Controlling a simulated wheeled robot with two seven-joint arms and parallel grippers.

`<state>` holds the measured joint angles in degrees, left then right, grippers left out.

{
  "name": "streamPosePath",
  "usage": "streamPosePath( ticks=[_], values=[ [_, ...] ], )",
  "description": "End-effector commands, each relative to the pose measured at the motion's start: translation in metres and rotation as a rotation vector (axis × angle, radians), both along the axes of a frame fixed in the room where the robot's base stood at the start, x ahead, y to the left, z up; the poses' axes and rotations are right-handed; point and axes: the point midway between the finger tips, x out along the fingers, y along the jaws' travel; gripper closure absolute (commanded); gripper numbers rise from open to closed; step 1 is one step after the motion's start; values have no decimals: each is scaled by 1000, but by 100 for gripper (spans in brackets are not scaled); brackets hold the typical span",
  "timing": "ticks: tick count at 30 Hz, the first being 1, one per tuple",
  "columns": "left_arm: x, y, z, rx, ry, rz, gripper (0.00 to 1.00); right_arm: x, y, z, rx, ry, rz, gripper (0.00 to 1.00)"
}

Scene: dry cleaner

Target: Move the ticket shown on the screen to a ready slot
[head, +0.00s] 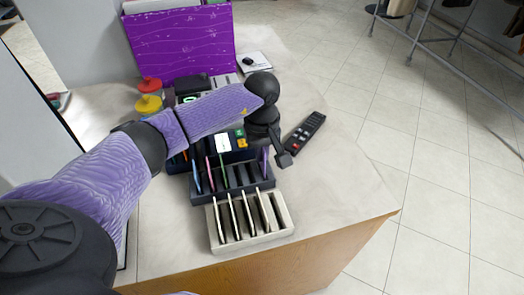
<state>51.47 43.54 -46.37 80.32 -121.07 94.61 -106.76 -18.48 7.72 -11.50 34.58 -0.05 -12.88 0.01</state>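A small dark device with a lit screen (222,143) stands on the counter, partly hidden behind my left arm; white, yellow and green patches show, but no readable text. In front of it is a dark rack (238,190) with thin upright tickets: blue (196,177), pink (209,172), green (222,174) and purple (265,160). Nearest the front edge is a cream slotted rack (265,238) with thin upright dividers; I cannot tell whether tickets stand in it. My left gripper (283,159) points down just above the dark rack's right end; its fingers are unclear. My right gripper is out of view.
A black remote-like device (305,132) lies right of my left gripper. Behind stand a purple box (180,45), red (149,85) and yellow (148,104) knobbed items and a white pad (254,62). The counter's right front (345,190) is clear, ending at a wooden edge.

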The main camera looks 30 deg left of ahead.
Motion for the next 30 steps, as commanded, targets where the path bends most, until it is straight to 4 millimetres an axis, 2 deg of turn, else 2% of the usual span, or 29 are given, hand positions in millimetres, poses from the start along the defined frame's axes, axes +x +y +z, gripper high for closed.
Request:
streamPosePath(
  ticks=[12, 20, 30],
  values=[
    [0, 0, -2, 1, -1, 0, 100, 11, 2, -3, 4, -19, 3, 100],
    [0, 0, -13, 0, 0, 1, 100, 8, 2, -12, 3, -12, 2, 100],
    [0, 0, -12, 0, -1, 1, 100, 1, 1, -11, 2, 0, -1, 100]
  ],
)
